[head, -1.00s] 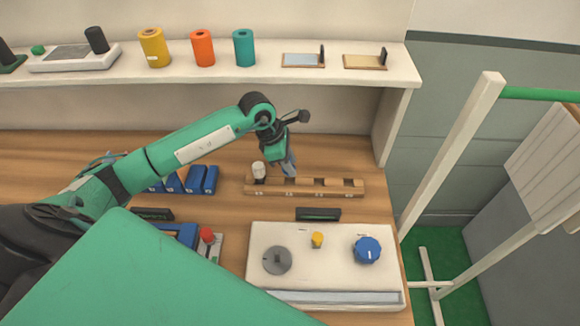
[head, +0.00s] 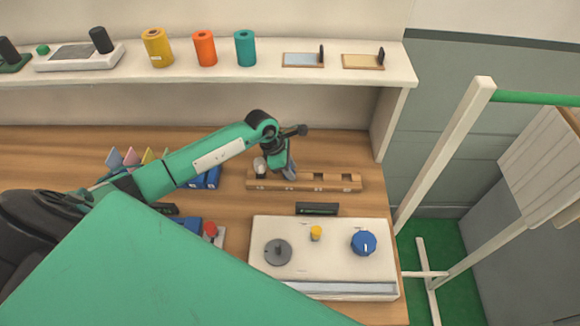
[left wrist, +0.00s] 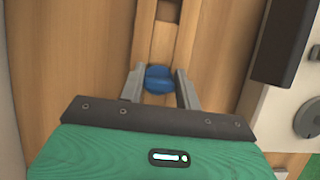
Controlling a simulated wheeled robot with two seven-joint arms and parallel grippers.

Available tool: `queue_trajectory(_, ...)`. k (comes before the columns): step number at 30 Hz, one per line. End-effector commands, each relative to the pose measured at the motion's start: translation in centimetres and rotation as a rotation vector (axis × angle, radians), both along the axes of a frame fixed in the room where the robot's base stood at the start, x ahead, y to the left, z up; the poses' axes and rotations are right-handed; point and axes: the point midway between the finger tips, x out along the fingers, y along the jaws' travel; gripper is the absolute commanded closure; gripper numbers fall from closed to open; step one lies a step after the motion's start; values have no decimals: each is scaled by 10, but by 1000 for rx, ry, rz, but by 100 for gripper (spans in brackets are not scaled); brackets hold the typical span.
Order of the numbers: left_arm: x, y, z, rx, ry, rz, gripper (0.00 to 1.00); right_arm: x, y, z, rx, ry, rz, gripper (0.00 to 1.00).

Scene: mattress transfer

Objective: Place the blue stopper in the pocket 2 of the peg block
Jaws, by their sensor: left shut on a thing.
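The wooden peg block (head: 335,187) lies on the bench as a long bar with a row of pockets. It also shows in the left wrist view (left wrist: 167,14). A white-topped stopper (head: 259,164) stands at its left end. My left gripper (head: 290,175) is over the block, just right of that stopper. In the left wrist view my left gripper (left wrist: 160,84) is shut on the blue stopper (left wrist: 159,79), over the block. Its lower end is hidden, so I cannot tell how far it sits in a pocket. My right gripper is not in view.
Blue bins (head: 207,178) stand to the left. A shelf (head: 215,77) with colored cylinders runs above. A white-and-green frame (head: 452,140) stands right.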

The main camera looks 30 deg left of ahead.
Motion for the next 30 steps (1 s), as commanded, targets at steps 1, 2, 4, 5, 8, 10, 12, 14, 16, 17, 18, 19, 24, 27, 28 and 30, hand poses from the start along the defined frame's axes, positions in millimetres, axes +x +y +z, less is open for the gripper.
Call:
queue_trajectory(1,0,0,-3,0,-1,0,99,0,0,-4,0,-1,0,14)
queue_trajectory(2,0,0,-4,0,-1,0,99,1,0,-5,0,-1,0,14)
queue_trajectory(4,0,0,-2,0,-1,0,55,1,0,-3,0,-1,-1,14)
queue_trajectory(5,0,0,-2,0,0,0,49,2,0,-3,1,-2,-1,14)
queue_trajectory(8,0,0,-2,0,0,0,45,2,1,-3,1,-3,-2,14)
queue_trajectory(10,0,0,-2,0,0,0,45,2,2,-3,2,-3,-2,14)
queue_trajectory(12,0,0,-2,0,0,0,45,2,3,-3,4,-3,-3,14)
queue_trajectory(14,0,0,-1,0,0,0,45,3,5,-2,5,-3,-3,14)
queue_trajectory(16,0,0,1,0,0,0,45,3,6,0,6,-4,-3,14)
queue_trajectory(17,0,0,2,0,0,0,45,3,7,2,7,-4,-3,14)
queue_trajectory(18,0,1,3,0,-1,0,45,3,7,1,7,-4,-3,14)
queue_trajectory(19,0,3,5,1,-3,0,45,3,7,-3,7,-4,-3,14)
queue_trajectory(24,-5,14,31,3,-6,0,45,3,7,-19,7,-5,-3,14)
queue_trajectory(27,-8,22,51,3,-6,0,45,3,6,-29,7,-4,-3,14)
queue_trajectory(28,-10,24,57,4,-6,0,45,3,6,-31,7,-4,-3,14)
queue_trajectory(30,-12,29,70,4,-5,0,45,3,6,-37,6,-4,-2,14)
